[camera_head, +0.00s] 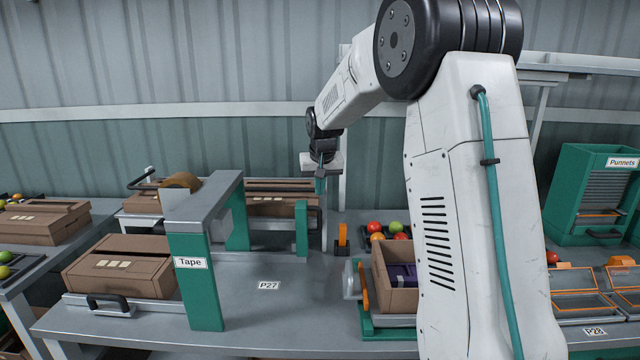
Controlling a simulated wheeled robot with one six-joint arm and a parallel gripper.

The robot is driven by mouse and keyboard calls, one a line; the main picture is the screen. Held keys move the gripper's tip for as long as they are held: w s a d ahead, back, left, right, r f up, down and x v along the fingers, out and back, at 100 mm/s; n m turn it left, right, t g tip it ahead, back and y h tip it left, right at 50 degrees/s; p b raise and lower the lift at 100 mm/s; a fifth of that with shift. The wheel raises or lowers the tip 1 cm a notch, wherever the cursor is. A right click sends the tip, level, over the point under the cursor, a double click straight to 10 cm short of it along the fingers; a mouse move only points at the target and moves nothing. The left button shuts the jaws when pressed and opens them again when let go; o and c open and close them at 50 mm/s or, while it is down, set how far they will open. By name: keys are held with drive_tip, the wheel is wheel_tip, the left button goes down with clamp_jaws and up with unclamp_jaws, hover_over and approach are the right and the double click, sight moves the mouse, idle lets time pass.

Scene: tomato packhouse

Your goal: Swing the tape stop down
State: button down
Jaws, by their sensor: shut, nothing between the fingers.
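The tape station is a grey and green arch labelled "Tape" (190,262), with a brown tape roll (181,181) on its top. A small upright orange piece (342,236) stands on the bench right of the arch. A second upright orange piece (363,287) stands at the left side of an open carton. I cannot tell for sure which of these is the tape stop. My gripper (324,240) hangs from my arm behind the arch's right side, near the first orange piece. It is shut and empty. Its fingertips are small and hard to make out, and I cannot tell whether they touch anything.
A closed carton (120,268) lies left of the arch on a tray with a black handle. The open carton (402,290) stands to the right, with tomatoes (375,228) behind it. A green post (302,228) stands by my gripper. The bench around the P27 label (269,285) is clear.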

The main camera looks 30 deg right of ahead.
drive_tip(key=x, duration=0.6)
idle(0.3)
